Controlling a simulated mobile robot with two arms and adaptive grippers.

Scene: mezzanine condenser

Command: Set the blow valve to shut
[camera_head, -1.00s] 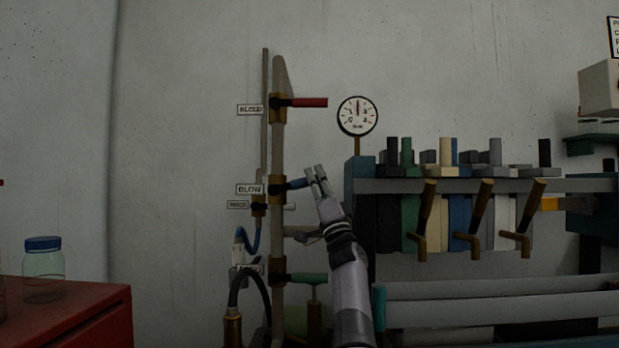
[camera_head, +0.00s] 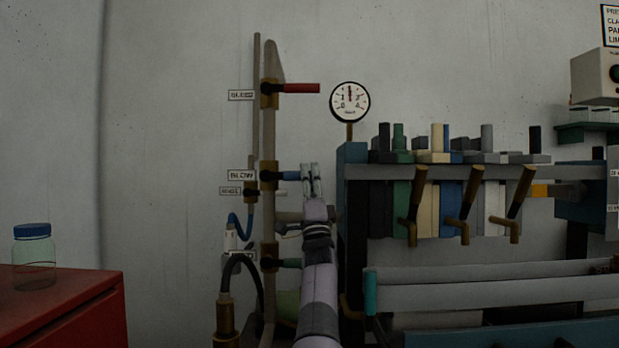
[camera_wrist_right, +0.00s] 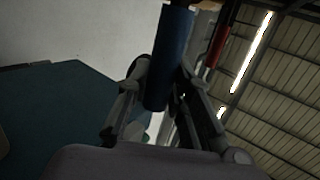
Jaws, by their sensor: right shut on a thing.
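The blow valve's blue lever (camera_head: 287,175) sticks out to the right from its brass body on the vertical pipe (camera_head: 268,140), beside the BLOW label (camera_head: 241,176). It looks about horizontal. My right gripper (camera_head: 311,178) is at the lever's outer end. In the right wrist view the blue lever (camera_wrist_right: 170,58) runs between the two fingers (camera_wrist_right: 160,92), which are shut on it. The lever's far end at the valve is dark and partly hidden there. My left gripper is not in view.
A red lever (camera_head: 301,88) is above on the same pipe, and a green lever (camera_head: 288,263) is below. A round gauge (camera_head: 349,101) and a rack with brass handles (camera_head: 464,205) stand to the right. A jar (camera_head: 34,256) sits on a red cabinet (camera_head: 75,300) at left.

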